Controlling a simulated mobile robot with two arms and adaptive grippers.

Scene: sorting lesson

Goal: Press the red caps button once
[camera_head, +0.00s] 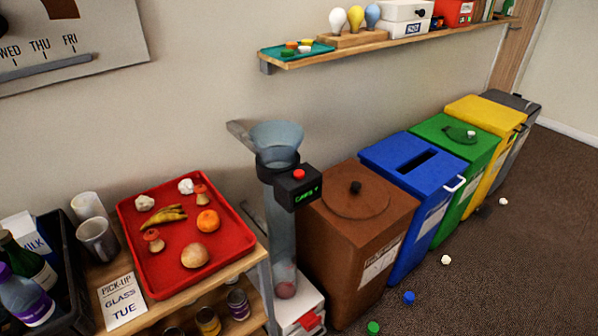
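The red caps button (299,174) sits on top of a small black box (298,190). The box has a green lit display that seems to read "CAPS" and a character I cannot make out. It is fixed to the upper part of a tall clear tube (283,240) with a bluish funnel (277,134) on top. Something reddish lies at the bottom of the tube. The button is uncovered and nothing touches it. Neither of my grippers is in view.
A red tray (245,240) with fruit and scraps stands left of the tube. A brown bin (335,235), then blue, green, yellow and grey bins, stand to the right. A wall shelf (400,43) hangs above. Small caps lie on the floor.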

